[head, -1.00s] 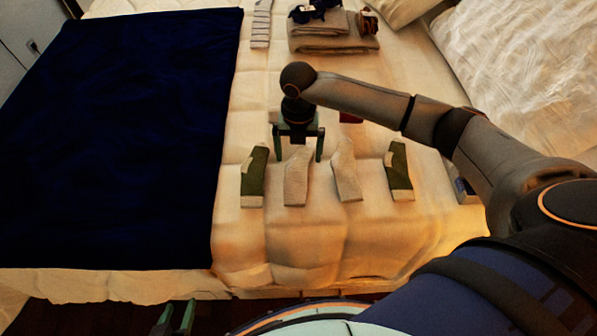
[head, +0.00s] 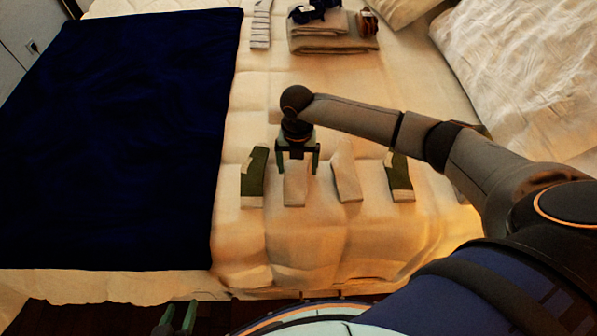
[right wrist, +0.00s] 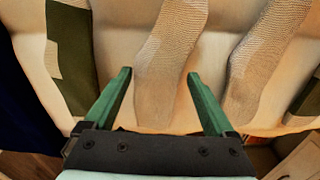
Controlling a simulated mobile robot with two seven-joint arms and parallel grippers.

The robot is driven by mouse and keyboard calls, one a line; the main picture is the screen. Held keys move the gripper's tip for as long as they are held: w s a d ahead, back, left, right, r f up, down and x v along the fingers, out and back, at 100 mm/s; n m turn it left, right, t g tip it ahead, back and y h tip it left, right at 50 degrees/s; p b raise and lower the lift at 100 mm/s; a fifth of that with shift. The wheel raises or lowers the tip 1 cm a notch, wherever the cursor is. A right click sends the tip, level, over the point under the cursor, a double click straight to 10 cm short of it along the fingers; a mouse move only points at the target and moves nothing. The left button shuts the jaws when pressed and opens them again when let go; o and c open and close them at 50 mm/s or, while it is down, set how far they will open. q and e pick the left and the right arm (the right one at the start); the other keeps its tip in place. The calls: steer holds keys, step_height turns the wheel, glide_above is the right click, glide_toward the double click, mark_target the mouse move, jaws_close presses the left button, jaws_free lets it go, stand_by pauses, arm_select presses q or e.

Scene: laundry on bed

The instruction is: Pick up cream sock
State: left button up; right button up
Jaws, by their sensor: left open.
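Two cream socks lie on the bed: the left cream sock (head: 295,190) and the right cream sock (head: 346,182). My right gripper (head: 298,168) is open and points down over the upper part of the left cream sock, hiding it in the head view. In the right wrist view my right gripper's green fingers (right wrist: 160,75) are apart on either side of the left cream sock (right wrist: 168,60), with nothing held. The right cream sock (right wrist: 262,65) lies outside the right-hand finger. My left gripper (head: 178,318) is open and empty at the bottom edge, off the bed.
Green-and-cream socks lie at the left (head: 255,178) and right (head: 399,178) ends of the row. A dark blue blanket (head: 120,140) covers the bed's left side. Folded grey cloth (head: 325,47) and a striped sock (head: 261,25) lie farther back. Pillows (head: 540,75) are at right.

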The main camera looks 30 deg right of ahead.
steer(key=c, duration=0.5)
steer(key=shift+r, duration=0.1)
